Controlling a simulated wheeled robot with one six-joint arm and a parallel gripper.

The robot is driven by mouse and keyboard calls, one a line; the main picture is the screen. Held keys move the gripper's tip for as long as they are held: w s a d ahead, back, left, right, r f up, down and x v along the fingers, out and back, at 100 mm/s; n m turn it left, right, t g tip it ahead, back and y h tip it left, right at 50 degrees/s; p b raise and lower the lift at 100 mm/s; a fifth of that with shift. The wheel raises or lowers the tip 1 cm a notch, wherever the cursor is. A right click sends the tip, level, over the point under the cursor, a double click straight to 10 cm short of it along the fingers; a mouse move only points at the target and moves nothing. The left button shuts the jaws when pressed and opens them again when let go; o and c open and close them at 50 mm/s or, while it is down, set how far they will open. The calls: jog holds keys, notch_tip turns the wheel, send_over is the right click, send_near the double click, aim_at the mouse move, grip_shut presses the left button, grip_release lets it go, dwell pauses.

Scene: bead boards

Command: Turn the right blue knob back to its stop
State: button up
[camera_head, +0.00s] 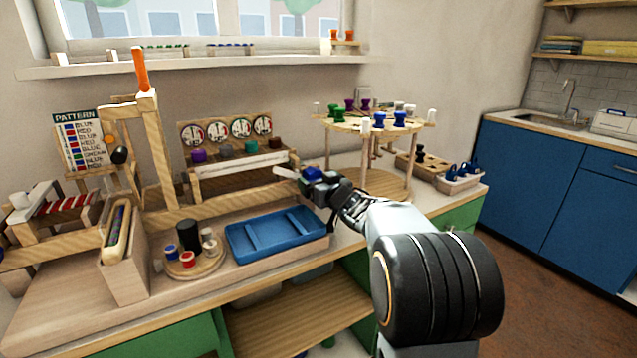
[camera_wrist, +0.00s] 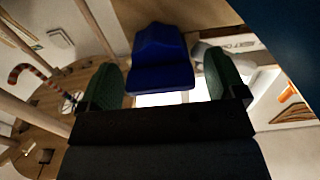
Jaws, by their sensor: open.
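A blue knob (camera_wrist: 160,58) shows large in the wrist view, between the two green finger pads of my gripper (camera_wrist: 170,85). The jaws are apart, one pad on each side of the knob, and I cannot tell whether either touches it. A pale plate with partly legible dark lettering lies behind the knob. In the head view my gripper (camera_head: 308,181) is beside the right end of the dial rack, low in front of the round stand, with a small blue patch at its jaws. The knob's pointer and its stop are not clear.
The round wooden stand (camera_head: 372,127) carries several coloured pegs, including two blue ones (camera_head: 399,119), above my gripper. The dial rack (camera_head: 238,184) stands to the left. A blue tray (camera_head: 277,233) lies in front, and the peg tray (camera_head: 458,182) is to the right.

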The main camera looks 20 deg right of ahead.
jog(key=shift+c, duration=0.3)
jog(key=c, duration=0.9)
jog(key=shift+o, duration=0.2)
jog(key=n+b, duration=0.1)
jog(key=n, duration=0.3)
jog(key=shift+f+b, duration=0.1)
jog(key=shift+b, duration=0.25)
jog(key=n+b, duration=0.2)
jog(key=n, duration=0.3)
jog(key=shift+b, duration=0.3)
jog(key=n+b, duration=0.2)
jog(key=n, duration=0.2)
jog(key=shift+f+n, duration=0.1)
jog(key=shift+n, duration=0.3)
jog(key=shift+n+b, duration=0.95)
jog(key=shift+n, duration=1.25)
